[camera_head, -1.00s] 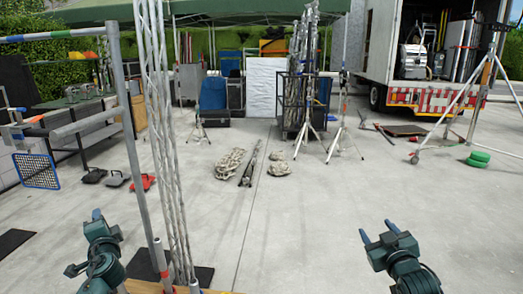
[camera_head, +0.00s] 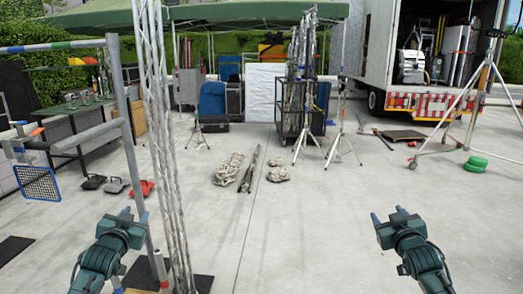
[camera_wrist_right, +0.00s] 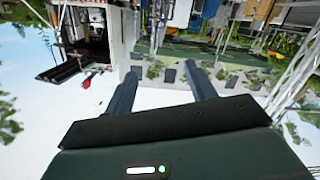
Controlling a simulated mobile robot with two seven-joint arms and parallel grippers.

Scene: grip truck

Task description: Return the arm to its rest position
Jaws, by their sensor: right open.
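My left gripper (camera_head: 134,215) is at the lower left of the head view, in front of the grey pipe frame and the lattice truss. Its two blue fingertips stand apart with nothing seen between them. My right gripper (camera_head: 388,214) is at the lower right of the head view, over bare concrete. Its blue fingers are apart and empty. In the right wrist view the fingers of my right gripper (camera_wrist_right: 165,82) are spread with nothing between them, and the scene there appears upside down.
A lattice truss (camera_head: 166,150) and a pipe frame (camera_head: 131,140) stand close at the left.

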